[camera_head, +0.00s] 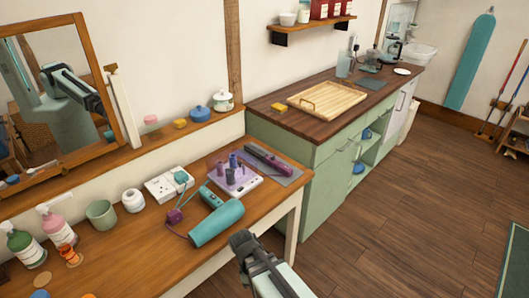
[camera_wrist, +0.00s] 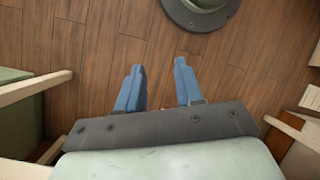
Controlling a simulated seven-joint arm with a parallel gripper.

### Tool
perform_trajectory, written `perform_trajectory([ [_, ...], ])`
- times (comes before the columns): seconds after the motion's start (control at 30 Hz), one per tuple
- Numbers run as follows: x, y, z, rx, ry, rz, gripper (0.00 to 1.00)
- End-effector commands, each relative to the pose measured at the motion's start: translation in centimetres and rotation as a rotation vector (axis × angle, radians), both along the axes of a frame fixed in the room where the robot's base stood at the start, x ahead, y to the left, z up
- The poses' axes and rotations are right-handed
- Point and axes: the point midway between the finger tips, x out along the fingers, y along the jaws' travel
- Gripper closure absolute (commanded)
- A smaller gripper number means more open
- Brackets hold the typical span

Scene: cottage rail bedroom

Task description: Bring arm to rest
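My gripper (camera_wrist: 159,65) shows in the wrist view with its two blue fingers apart and nothing between them. Bare brown floorboards (camera_wrist: 90,40) lie beyond the fingertips. In the head view, part of my arm (camera_head: 268,270) shows at the bottom middle, beside the front right end of the wooden table (camera_head: 250,215). The fingers cannot be made out there. The arm appears apart from the table and its objects.
A teal hair dryer (camera_head: 216,222) lies near the table's front edge, close to my arm. A green cabinet (camera_head: 318,165) stands behind.

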Motion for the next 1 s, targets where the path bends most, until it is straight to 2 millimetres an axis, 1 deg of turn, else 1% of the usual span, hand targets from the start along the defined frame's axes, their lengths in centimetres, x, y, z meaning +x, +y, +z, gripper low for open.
perform_trajectory([
  [0.03,-0.4,-1.3,-1.3,-0.009,0.006,-0.054,0.64],
  [0.1,-1.0,-2.8,-2.9,-0.021,0.008,-0.126,0.64],
  [0.27,-2.6,-6.1,-6.5,-0.052,0.012,-0.291,0.64],
  [0.5,-6.0,-10.5,-11.3,-0.104,0.024,-0.541,0.64],
  [0.67,-8.9,-13.1,-14.2,-0.143,0.035,-0.708,0.64],
  [0.8,-11.7,-15.0,-16.6,-0.183,0.046,-0.855,0.64],
  [1.0,-15.7,-16.9,-19.3,-0.237,0.064,-1.046,0.64],
])
